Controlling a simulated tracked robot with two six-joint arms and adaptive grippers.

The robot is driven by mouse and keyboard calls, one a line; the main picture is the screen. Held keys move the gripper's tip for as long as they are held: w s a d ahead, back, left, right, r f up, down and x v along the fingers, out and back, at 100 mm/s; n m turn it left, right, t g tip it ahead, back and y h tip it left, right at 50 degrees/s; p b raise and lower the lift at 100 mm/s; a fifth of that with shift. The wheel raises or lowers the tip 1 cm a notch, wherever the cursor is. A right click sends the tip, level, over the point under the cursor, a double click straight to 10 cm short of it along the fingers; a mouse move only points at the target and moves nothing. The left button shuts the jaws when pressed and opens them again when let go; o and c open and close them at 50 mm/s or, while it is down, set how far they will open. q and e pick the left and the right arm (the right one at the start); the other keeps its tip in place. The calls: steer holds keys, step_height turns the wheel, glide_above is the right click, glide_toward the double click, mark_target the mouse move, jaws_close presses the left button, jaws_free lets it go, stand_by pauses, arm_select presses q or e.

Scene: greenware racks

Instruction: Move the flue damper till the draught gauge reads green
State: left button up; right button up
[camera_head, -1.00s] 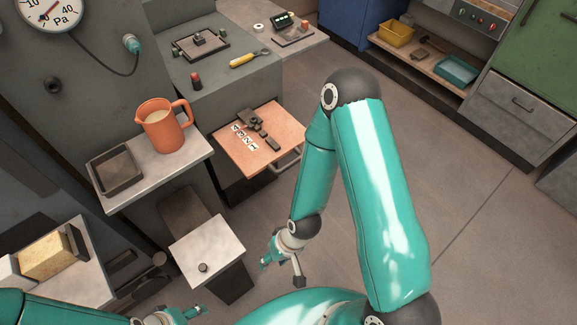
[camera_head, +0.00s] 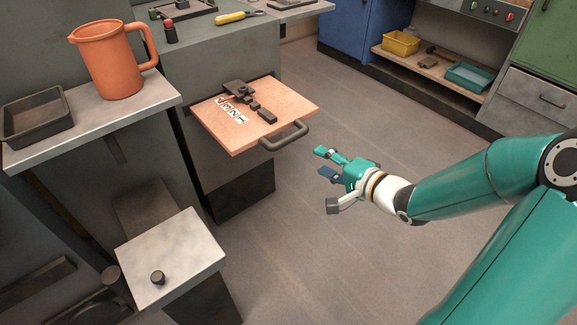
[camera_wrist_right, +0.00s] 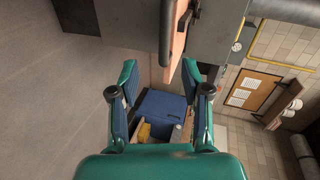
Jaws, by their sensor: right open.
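The flue damper looks to be the salmon-coloured plate (camera_head: 285,98) that sticks out of the grey cabinet. It has a dark bar handle (camera_head: 286,137) at its front edge and white marked tags (camera_head: 232,110) on top. My right gripper (camera_head: 325,163) is open and empty, to the right of the handle and apart from it. In the right wrist view the open fingers (camera_wrist_right: 160,78) have nothing between them, and a salmon edge (camera_wrist_right: 179,42) shows just ahead. My left gripper is not in view.
An orange jug (camera_head: 108,65) and a dark tray (camera_head: 38,118) stand on the shelf at left. A low pale-topped stand (camera_head: 185,250) with a small knob is below. The floor (camera_head: 300,250) around my right gripper is clear.

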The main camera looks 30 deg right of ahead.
mark_target(291, 139)
steer(key=shift+m+t, duration=0.5)
steer(key=b+x, duration=0.2)
steer(key=x, duration=0.2)
steer(key=b+x, duration=0.3)
steer(key=x, duration=0.2)
steer(key=b+x, duration=0.2)
steer(key=x, duration=0.3)
steer(key=shift+d+f+b, duration=0.3)
steer(key=shift+d+b, duration=0.1)
steer(key=shift+w, duration=0.45)
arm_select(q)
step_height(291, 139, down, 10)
arm_select(e)
jaws_close()
